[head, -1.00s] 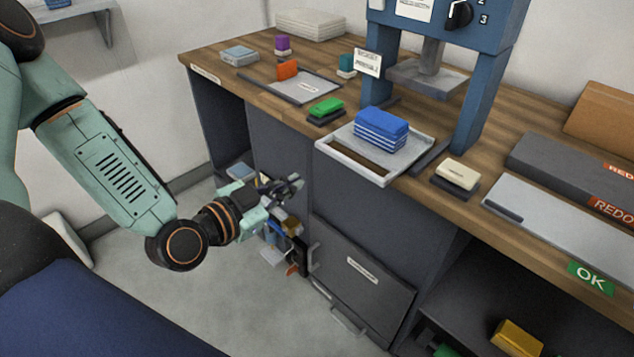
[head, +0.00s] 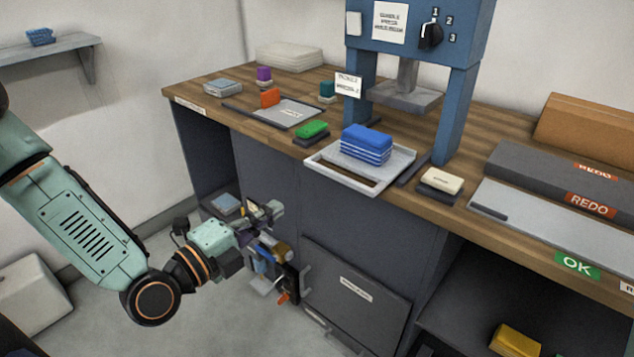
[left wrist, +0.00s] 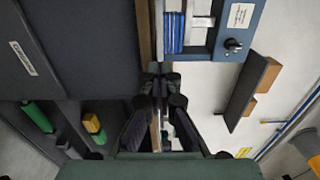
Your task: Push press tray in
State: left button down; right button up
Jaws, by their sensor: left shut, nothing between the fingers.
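The pale press tray (head: 325,176) sticks out over the front edge of the workbench, in front of the blue press (head: 464,110). A stack of blue blocks (head: 366,143) sits on it. In the left wrist view the blue stack (left wrist: 174,32) shows at the top, beside the press (left wrist: 233,40). My left gripper (head: 272,210) is shut and empty. It is in front of the cabinet, below and left of the tray, apart from it. Its fingertips (left wrist: 157,70) show mid-picture in the left wrist view. My right gripper is not in view.
A green pad (head: 312,129) and an orange block (head: 270,97) lie left of the tray. A cream block (head: 441,180) lies right of it. A grey REDO box (head: 560,182) is farther right. Clear floor (head: 215,320) lies before the cabinet.

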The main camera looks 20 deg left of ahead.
pick_arm(q)
jog(key=b, duration=0.5)
send_near(327, 172)
jog(key=x, duration=0.4)
jog(key=shift+b+x, duration=0.55)
jog(key=shift+x, duration=0.4)
jog(key=shift+w+d+f, duration=0.1)
jog(key=shift+w+d, duration=0.05)
jog(key=shift+w, duration=0.35)
